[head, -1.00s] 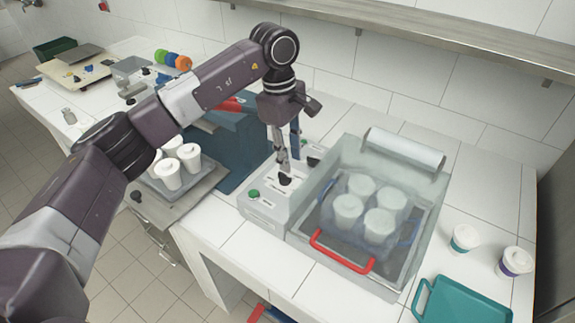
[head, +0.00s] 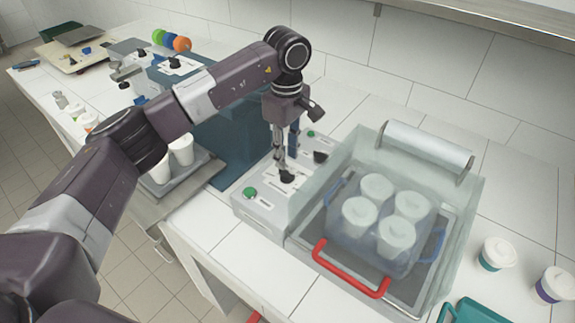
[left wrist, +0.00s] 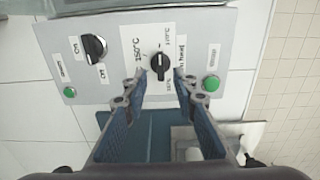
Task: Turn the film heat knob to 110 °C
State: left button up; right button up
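The film heat knob (left wrist: 160,65) is a small black knob on a grey control panel (left wrist: 115,25); it also shows in the head view (head: 287,177). A 150 °C label stands left of it in the left wrist view; the smaller labels are hard to read, and I cannot tell its exact setting. My left gripper (left wrist: 160,78) points down at the knob, its two fingertips apart, one on each side with a visible gap. In the head view the left gripper (head: 283,164) is just above the knob. My right gripper is not in view.
A second black knob (left wrist: 95,48) marked On and two green buttons, one on the left (left wrist: 69,92) and one on the right (left wrist: 211,83), share the panel. Beside it is a clear-lidded sealing tray (head: 430,280) with a red handle (head: 350,272) and several white cups.

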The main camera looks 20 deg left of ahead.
aim_at(287, 171)
pick_arm(q)
notch_tip(287, 171, down, 4)
jog(key=shift+s+r+p, duration=0.15)
jog(key=shift+p, duration=0.4)
jog(key=shift+f, duration=0.6)
jog(key=shift+c, duration=0.2)
grip_shut()
